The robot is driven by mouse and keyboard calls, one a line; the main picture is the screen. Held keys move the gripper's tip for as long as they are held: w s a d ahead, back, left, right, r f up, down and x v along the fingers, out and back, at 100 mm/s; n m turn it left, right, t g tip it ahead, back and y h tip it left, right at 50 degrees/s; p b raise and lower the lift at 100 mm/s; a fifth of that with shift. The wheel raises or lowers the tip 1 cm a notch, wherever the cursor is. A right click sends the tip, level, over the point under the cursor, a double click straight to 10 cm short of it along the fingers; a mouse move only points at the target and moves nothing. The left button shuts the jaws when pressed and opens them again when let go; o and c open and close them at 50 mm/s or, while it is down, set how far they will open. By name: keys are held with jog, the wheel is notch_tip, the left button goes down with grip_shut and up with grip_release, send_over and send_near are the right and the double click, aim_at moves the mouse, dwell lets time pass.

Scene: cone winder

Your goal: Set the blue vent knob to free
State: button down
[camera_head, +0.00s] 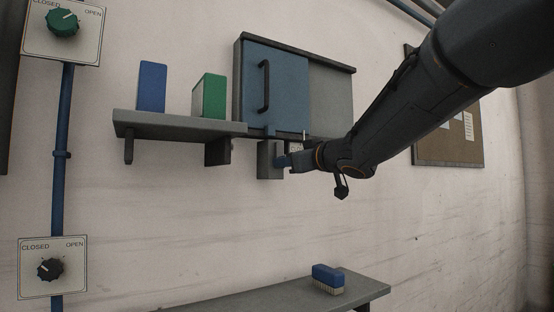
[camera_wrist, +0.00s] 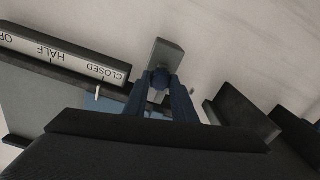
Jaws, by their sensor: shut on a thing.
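My gripper (camera_head: 291,161) reaches in from the right and is shut on this knob. The fingers cover much of the knob. I see no "free" mark on the block, and the knob's setting cannot be told.
The cabinet's blue door (camera_head: 285,85) has a dark handle. A scale strip (camera_wrist: 60,60) reads CLOSED, HALF and a cut-off word. A shelf (camera_head: 170,125) at left holds blue and green boxes. Green (camera_head: 62,22) and black (camera_head: 50,269) knobs are far left. A brush (camera_head: 328,279) lies on a lower shelf.

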jog(key=c, duration=1.5)
grip_release()
jog(key=shift+f, duration=0.3)
jog(key=shift+o, duration=0.2)
jog(key=shift+r, duration=0.1)
jog(key=v, duration=0.7)
jog(key=shift+s+d+b, duration=0.25)
jog(key=shift+s+b, duration=0.05)
jog(key=shift+b, duration=0.05)
